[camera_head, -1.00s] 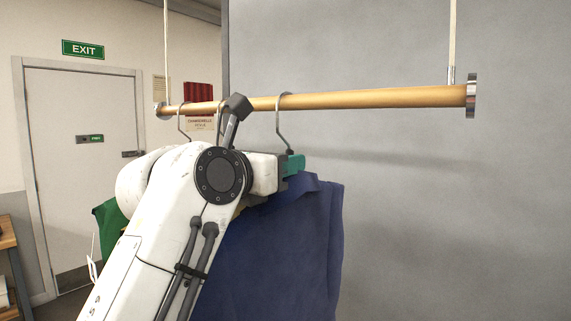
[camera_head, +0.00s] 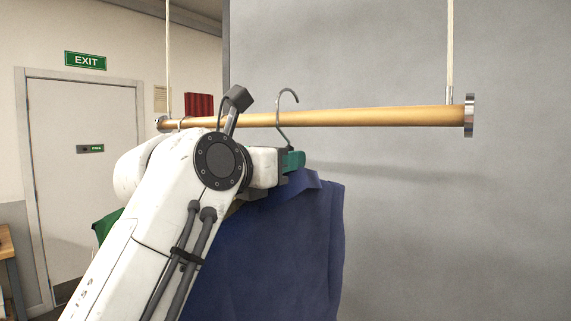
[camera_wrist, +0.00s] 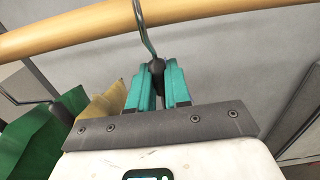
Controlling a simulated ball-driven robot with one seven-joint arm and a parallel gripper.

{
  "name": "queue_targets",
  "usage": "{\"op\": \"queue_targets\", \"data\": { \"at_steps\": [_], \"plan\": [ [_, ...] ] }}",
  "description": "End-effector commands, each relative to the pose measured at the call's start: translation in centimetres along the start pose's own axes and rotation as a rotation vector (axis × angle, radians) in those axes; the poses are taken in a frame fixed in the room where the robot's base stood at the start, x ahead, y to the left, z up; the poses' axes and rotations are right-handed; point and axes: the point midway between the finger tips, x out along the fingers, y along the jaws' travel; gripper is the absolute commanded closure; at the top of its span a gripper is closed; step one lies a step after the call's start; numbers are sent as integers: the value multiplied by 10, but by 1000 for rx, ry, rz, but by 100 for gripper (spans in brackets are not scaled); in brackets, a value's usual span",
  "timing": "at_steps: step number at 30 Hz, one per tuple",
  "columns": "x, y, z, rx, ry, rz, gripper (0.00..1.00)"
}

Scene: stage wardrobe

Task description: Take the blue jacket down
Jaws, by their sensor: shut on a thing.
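The blue jacket (camera_head: 275,245) hangs from a hanger with a grey metal hook (camera_head: 281,128). My gripper (camera_head: 293,161) has teal fingers and is shut on the hanger's dark neck (camera_wrist: 156,70), just below the hook. In the head view the hook's curved top stands above the wooden rail (camera_head: 370,117), with a gap between them. The hook's stem crosses in front of the rail in both views; in the wrist view its top is out of frame. My arm hides the jacket's left side.
A green garment (camera_wrist: 42,138) and a tan garment (camera_wrist: 104,112) hang close by on the left. Another hanger hook (camera_wrist: 24,94) shows beside them. The rail's right half is bare up to its end cap (camera_head: 470,115). A grey wall (camera_head: 400,220) stands behind.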

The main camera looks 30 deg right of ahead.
Motion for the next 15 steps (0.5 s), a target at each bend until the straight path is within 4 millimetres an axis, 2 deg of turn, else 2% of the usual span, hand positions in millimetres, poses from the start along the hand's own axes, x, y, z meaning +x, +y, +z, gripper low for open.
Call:
{"op": "queue_targets", "data": {
  "at_steps": [15],
  "plan": [
    [-22,1,0,1,-1,2,100]
  ]
}}
